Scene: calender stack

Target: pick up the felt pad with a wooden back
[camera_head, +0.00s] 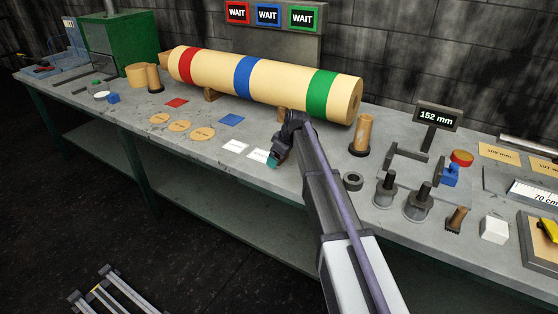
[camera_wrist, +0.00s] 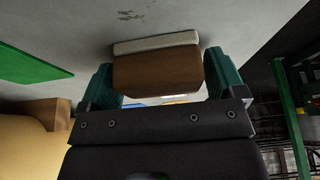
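The felt pad with a wooden back (camera_wrist: 158,72) is in the wrist view, between my two teal fingers. Its brown wooden block is towards my palm and its pale felt layer faces away, towards the grey bench top. My gripper (camera_wrist: 160,82) has a finger against each side of the block, with no clear gap. I cannot tell whether the felt touches the bench. In the head view my gripper (camera_head: 272,161) is low over the bench's front part, by the white cards, and the pad is hidden there.
A large cream roll (camera_head: 275,82) with coloured bands lies behind my gripper. Beside the white card (camera_head: 235,147) lie a blue card (camera_head: 231,120) and round discs (camera_head: 180,126). Right of my arm stand a dark ring (camera_head: 352,181), weights (camera_head: 386,190) and a brush (camera_head: 456,219).

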